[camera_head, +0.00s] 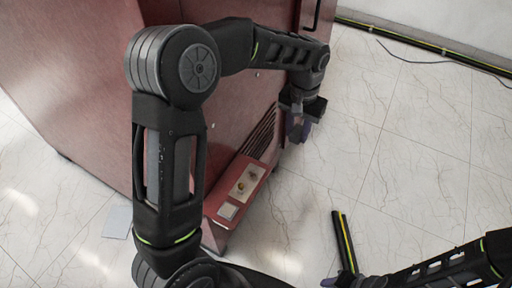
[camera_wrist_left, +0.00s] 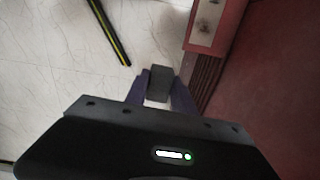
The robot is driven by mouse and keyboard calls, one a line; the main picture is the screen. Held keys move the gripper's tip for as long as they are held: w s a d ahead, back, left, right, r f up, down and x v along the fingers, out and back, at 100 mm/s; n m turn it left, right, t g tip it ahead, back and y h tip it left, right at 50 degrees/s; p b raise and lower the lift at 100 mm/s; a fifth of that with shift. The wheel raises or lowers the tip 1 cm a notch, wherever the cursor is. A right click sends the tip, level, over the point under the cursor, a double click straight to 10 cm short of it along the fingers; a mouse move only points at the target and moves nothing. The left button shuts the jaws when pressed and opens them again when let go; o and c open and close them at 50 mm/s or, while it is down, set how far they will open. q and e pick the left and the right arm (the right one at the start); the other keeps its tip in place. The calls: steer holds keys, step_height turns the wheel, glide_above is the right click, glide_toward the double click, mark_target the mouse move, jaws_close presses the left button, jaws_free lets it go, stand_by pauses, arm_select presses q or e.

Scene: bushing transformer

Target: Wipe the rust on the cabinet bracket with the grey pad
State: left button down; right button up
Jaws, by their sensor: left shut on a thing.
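The cabinet bracket (camera_head: 216,203) is a red ledge low on the cabinet's side. It carries a pale plate with brown rust spots (camera_head: 240,186) and a small light square near its front end. The bracket also shows at the top of the left wrist view (camera_wrist_left: 232,22), with dark spots on its pale plate. My left gripper (camera_head: 298,128) is beyond the bracket, beside the cabinet's vent slats and apart from the rust. Its purple fingers (camera_wrist_left: 159,88) are shut on the grey pad (camera_wrist_left: 159,77). My right gripper (camera_head: 350,281) is at the bottom edge, its fingers unclear.
The large red cabinet (camera_head: 90,95) fills the left and centre, partly behind my left arm. A black and yellow bar (camera_head: 343,242) is near my right gripper; whether they touch is unclear. A cable strip (camera_head: 430,45) runs along the back wall. Tiled floor right of the cabinet is mostly clear.

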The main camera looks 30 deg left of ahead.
arm_select(q)
steer(key=s+a+f+m+b, duration=0.3)
steer(key=s+a+f+m, duration=0.3)
steer(key=s+a+m, duration=0.1)
steer(key=shift+s+a+m+b, duration=0.15)
steer(key=shift+a+m+b, duration=0.2)
steer(key=shift+a+m, duration=0.55)
steer(key=shift+a+f, duration=0.25)
